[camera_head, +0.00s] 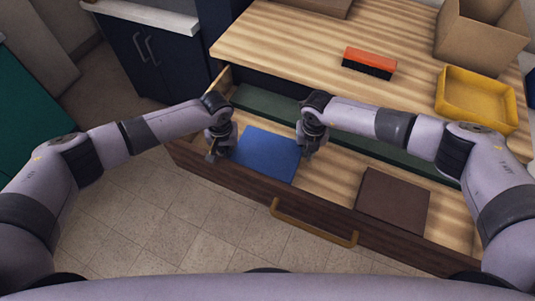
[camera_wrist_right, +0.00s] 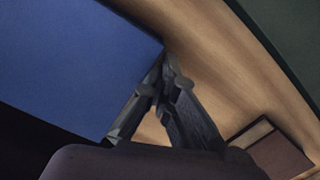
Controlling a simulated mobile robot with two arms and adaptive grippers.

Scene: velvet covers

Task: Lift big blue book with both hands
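The big blue book (camera_head: 266,154) lies flat in the open drawer, toward its left end. My left gripper (camera_head: 215,154) is at the book's left edge. My right gripper (camera_head: 307,154) is at its right edge. In the right wrist view the blue book (camera_wrist_right: 75,65) fills the upper left, and the right gripper's fingers (camera_wrist_right: 167,68) come close together beside its edge. Whether they touch or clasp the book is not clear. The left fingers are too small to read.
The open drawer (camera_head: 330,225) has a dark front with a wooden handle (camera_head: 313,224). A brown book (camera_head: 393,200) lies to the right inside it. On the wooden top above are a red-orange brush (camera_head: 370,60), a yellow tray (camera_head: 474,118) and a cardboard box (camera_head: 480,35).

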